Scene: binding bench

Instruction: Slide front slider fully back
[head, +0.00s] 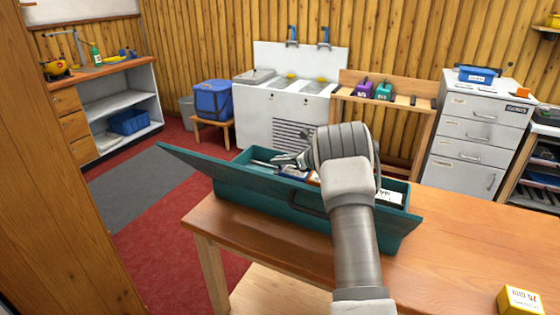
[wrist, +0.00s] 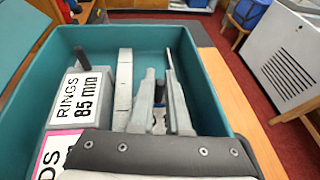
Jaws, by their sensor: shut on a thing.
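The open teal box (head: 395,186) stands on the wooden bench, and its teal walls also show in the wrist view (wrist: 212,95). My gripper (head: 277,161) reaches into its left part, fingers low inside. In the wrist view my gripper (wrist: 163,85) has its two grey fingers close together around a thin grey piece, which seems to be part of the front slider; the fingers hide most of it. A light grey bar (wrist: 124,85) lies beside the fingers on the left. A dark upright post (wrist: 82,60) stands farther left, behind a box labelled RINGS 85 mm (wrist: 80,98).
The teal lid (head: 270,205) hangs open on the near side of the box. A yellow carton (head: 518,300) sits at the bench's right front corner. A blue bin (head: 212,100) and a sink stand behind.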

